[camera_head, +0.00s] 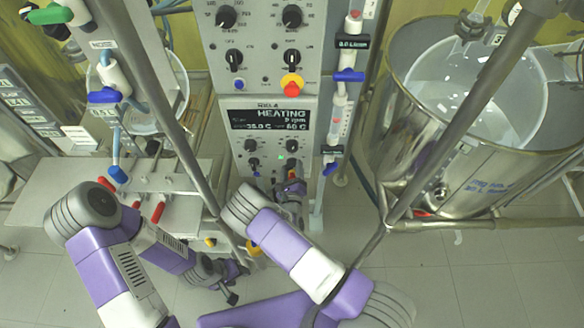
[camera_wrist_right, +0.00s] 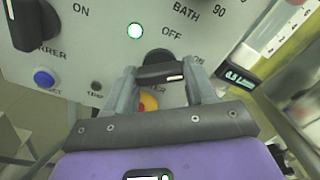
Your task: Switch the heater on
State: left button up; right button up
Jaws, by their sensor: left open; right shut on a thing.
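The heater knob (camera_wrist_right: 160,72) is black with a white pointer line, on the grey control panel (camera_wrist_right: 100,50). In the right wrist view its line points to the right, toward the ON label (camera_wrist_right: 197,60); the OFF label (camera_wrist_right: 172,33) is above it. My right gripper (camera_wrist_right: 163,76) is shut on this knob, one finger on each side. The head view shows my right gripper (camera_head: 291,186) at the panel's lower right, hiding most of the knob. The display (camera_head: 270,118) reads HEATING. My left gripper (camera_head: 232,280) is open and empty, low and away from the panel.
A green lamp (camera_wrist_right: 135,31) is lit above the knob. The stirrer knob (camera_wrist_right: 32,22) and a blue button (camera_wrist_right: 44,78) are to the left. A large steel vessel (camera_head: 450,180) stands at the right, with metal frame posts (camera_head: 165,110) close to my arms.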

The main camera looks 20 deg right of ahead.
jog(key=shift+m, duration=0.6)
jog(key=o, duration=1)
jog(key=shift+o, duration=0.2)
jog(key=shift+s, duration=0.15)
jog(key=p+v, duration=0.1)
jog(key=v, duration=0.6)
jog(key=shift+p, duration=0.3)
jog(key=shift+s+a, duration=0.1)
jog(key=shift+s, duration=0.05)
